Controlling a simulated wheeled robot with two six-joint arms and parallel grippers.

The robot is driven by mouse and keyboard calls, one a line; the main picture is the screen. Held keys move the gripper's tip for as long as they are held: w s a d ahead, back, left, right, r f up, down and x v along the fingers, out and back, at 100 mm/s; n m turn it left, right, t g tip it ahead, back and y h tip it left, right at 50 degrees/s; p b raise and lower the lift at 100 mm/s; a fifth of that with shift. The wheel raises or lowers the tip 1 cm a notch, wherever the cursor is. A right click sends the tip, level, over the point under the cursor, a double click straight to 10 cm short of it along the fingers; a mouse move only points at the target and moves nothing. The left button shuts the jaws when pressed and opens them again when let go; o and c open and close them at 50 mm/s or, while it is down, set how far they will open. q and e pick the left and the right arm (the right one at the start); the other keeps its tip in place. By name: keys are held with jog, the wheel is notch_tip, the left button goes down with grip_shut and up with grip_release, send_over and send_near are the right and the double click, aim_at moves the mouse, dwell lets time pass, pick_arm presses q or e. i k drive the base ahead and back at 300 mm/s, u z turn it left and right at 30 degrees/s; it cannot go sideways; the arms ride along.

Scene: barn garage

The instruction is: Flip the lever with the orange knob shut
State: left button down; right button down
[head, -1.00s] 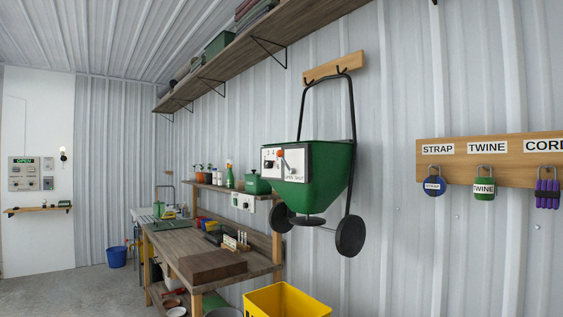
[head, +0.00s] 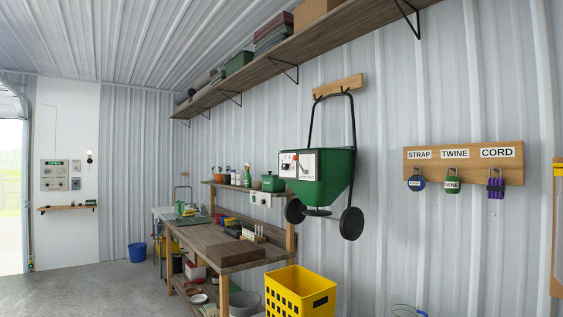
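A green spreader (head: 328,178) with black wheels and a black handle hangs from a wooden hook board on the metal wall. On its left-facing side is a white panel (head: 305,165) with a dial at left and a lever. The lever has a small orange knob (head: 296,157) near the panel's upper middle. The lettering is too small to read, so I cannot tell the lever's setting. Neither of my grippers shows in the head view.
A workbench (head: 190,238) stands against the wall left of the spreader. A yellow crate (head: 302,301) sits below the spreader. A labelled board (head: 463,163) with strap, twine and cord hangs at right. Grey floor (head: 95,290) is open at left.

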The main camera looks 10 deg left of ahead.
aim_at(294, 157)
jog(key=k, duration=0.4)
jog(key=u, duration=0.65)
jog(key=i, duration=0.8)
jog(key=u, duration=0.6)
jog(key=i, duration=1.5)
jog(key=z, duration=1.4)
jog(key=i, duration=0.6)
jog(key=z, duration=0.65)
